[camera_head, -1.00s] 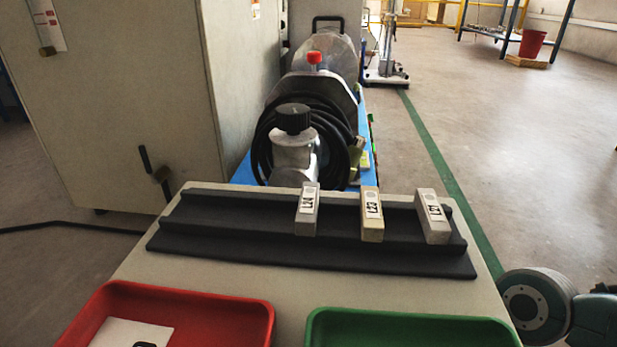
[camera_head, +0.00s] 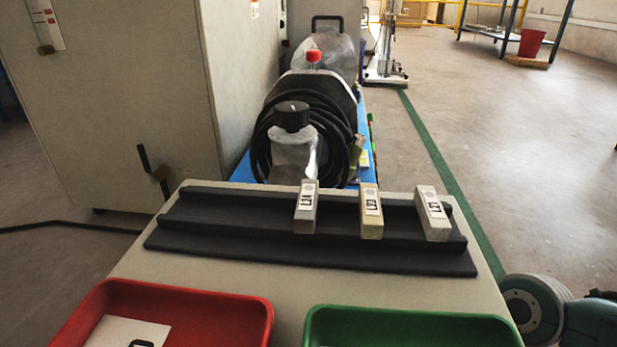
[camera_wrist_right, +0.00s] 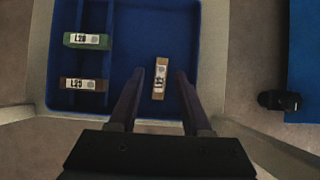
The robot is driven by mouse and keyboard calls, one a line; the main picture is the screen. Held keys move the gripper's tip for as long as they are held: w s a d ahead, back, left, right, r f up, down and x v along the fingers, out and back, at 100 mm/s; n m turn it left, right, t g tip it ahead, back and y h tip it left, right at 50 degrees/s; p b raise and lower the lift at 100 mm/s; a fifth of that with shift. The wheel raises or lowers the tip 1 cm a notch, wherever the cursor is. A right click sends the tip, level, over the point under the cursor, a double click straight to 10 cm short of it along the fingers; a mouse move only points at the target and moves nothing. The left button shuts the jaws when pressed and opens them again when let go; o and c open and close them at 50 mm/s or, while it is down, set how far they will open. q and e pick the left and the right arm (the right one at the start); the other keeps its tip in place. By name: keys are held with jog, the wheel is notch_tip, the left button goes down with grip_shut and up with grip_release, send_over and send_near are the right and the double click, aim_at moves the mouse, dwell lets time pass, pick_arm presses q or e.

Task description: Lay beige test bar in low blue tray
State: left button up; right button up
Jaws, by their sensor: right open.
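The blue tray (camera_wrist_right: 150,28) fills the upper middle of the right wrist view, with narrow compartments on its left and a wider one on its right. A tan-beige bar (camera_wrist_right: 160,80) with a white label lies in the wider compartment. My right gripper (camera_wrist_right: 160,73) is open, its fingers on either side of this bar with gaps visible. I cannot tell how far above the tray floor the fingertips are. In the head view neither the blue tray nor my left gripper shows.
A green bar (camera_wrist_right: 87,41) and a brown bar (camera_wrist_right: 84,84) lie across the tray's left compartments. In the head view, a black stepped rack (camera_head: 250,222) carries bars L24 (camera_head: 304,215), L23 (camera_head: 371,220) and L21 (camera_head: 434,220). A red tray (camera_head: 240,310) and a green tray (camera_head: 400,325) stand in front.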

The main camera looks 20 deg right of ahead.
jog(key=shift+r, duration=0.4)
jog(key=r+p, duration=0.2)
jog(key=p, duration=0.1)
jog(key=shift+s+d+r, duration=0.15)
jog(key=shift+s+d, duration=0.05)
jog(key=shift+d, duration=0.05)
jog(key=s+d+p, duration=0.1)
jog(key=s+d, duration=0.5)
jog(key=d, duration=0.4)
jog(key=shift+d+f+p, duration=0.15)
jog(key=shift+f+p, duration=0.15)
jog(key=shift+f, duration=0.15)
jog(key=shift+s, duration=0.1)
